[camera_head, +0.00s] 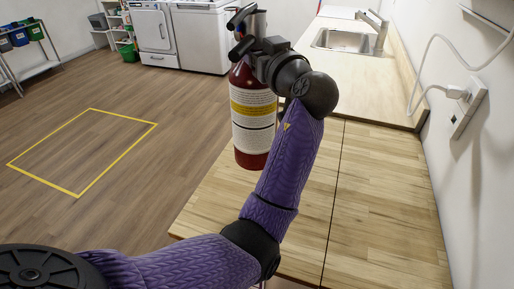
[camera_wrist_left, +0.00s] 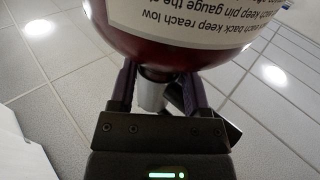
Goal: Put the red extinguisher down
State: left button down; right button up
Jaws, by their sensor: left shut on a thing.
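The red extinguisher (camera_head: 252,110) is upright in the head view, with a white and yellow label and a dark valve head on top. Its base is at the far left part of the wooden worktop (camera_head: 290,250); I cannot tell whether it touches the surface. My left gripper (camera_head: 262,48) is shut on the extinguisher's neck, just below the valve head. In the left wrist view the two fingers (camera_wrist_left: 160,92) stand on either side of the metal neck, under the red body (camera_wrist_left: 165,48), which appears upside down. My right gripper is not in view.
A yellow outlined rectangle (camera_head: 78,109) lies on the open wooden floor at left. A counter with a sink (camera_head: 342,40) stands behind the worktop. A white wall with a socket and cable (camera_head: 466,100) borders the right. White appliances (camera_head: 200,38) stand at the back.

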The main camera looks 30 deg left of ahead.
aim_at(266, 106)
pick_arm(q)
notch_tip(266, 106, down, 10)
jog(key=shift+r+b, duration=0.25)
jog(key=shift+b, duration=0.3)
jog(key=shift+c, duration=2.4)
grip_release()
jog(key=shift+f, duration=0.25)
jog(key=o, duration=0.4)
jog(key=shift+r, duration=0.1)
jog(key=shift+s+d, duration=0.15)
jog(key=shift+d, duration=0.1)
jog(key=v, duration=0.7)
jog(key=shift+s+r+b, duration=0.1)
jog(key=shift+b, duration=0.3)
